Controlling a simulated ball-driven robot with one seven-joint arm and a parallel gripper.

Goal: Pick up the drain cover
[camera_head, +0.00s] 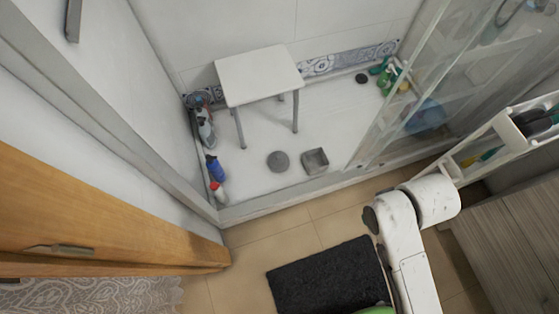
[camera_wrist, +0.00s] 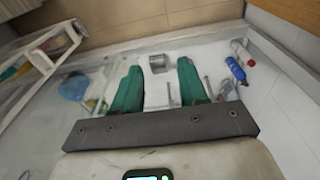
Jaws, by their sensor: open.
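A round grey disc (camera_head: 278,161), which looks like the drain cover, lies flat on the white shower floor. A square grey metal piece with a recessed middle (camera_head: 315,161) sits just right of it. A small dark disc (camera_head: 361,78) lies near the back wall; I cannot tell for certain which is the drain cover. In the wrist view the square piece (camera_wrist: 161,63) shows between the green fingers, beyond their tips. The round disc is not clear there, probably behind the right finger. My gripper (camera_wrist: 160,68) is open and empty, apart from these things.
A white stool (camera_head: 260,75) stands behind the disc. Several bottles, one of them blue (camera_head: 215,168), line the left wall. A glass door (camera_head: 395,110) and white shelf rack (camera_head: 500,135) stand at right. A dark mat (camera_head: 325,278) lies outside the raised shower edge (camera_head: 270,203).

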